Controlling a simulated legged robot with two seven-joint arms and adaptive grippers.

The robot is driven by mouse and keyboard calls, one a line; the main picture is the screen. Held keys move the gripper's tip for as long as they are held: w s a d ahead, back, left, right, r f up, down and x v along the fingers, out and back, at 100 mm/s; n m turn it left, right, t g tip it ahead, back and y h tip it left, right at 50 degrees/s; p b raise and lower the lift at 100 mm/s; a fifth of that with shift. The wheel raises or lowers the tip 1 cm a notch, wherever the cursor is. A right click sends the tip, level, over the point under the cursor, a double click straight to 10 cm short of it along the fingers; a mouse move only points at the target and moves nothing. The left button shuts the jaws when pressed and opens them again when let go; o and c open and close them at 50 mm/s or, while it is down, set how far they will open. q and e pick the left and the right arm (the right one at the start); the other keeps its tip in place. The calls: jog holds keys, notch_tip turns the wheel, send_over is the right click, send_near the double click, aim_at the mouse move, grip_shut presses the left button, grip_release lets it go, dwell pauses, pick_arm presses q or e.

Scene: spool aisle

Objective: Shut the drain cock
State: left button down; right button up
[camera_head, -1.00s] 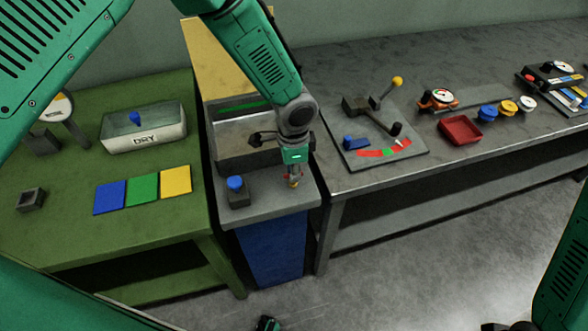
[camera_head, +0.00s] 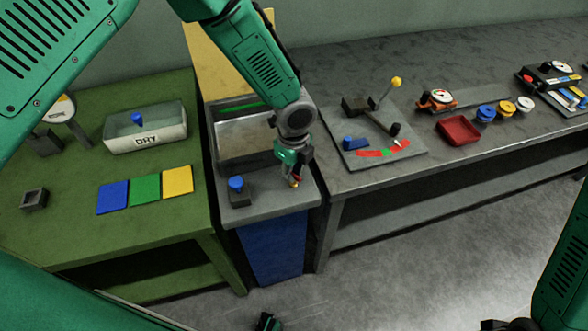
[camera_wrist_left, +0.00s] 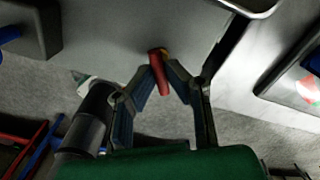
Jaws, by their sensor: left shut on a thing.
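The drain cock (camera_wrist_left: 160,75) shows in the left wrist view as a red lever with a brass-coloured end, at the edge of the grey ledge. In the head view its small red and yellow part (camera_head: 295,183) shows just below my left gripper (camera_head: 291,177). My left gripper (camera_wrist_left: 165,72) is shut on the red lever, with a dark finger on each side of it. The fingers and wrist hide part of the cock in the head view.
The cock's grey ledge (camera_head: 268,207) fronts an open metal basin (camera_head: 240,135). A blue knob on a dark block (camera_head: 237,189) stands left of my gripper. A green table (camera_head: 80,225) is at left, a long grey bench (camera_head: 450,165) at right.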

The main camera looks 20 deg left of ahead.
pick_arm(q)
jog(key=m, duration=0.6)
jog(key=shift+w+r, duration=0.2)
jog(key=shift+w, duration=0.05)
dwell(0.5)
jog(key=c, duration=1.7)
grip_release()
jog(key=shift+c, duration=0.2)
jog(key=shift+o, duration=0.6)
jog(key=shift+f, duration=0.1)
jog(key=shift+s, duration=0.1)
jog(key=shift+r, duration=0.25)
notch_tip(320, 180, up, 11)
jog(key=shift+r, duration=0.2)
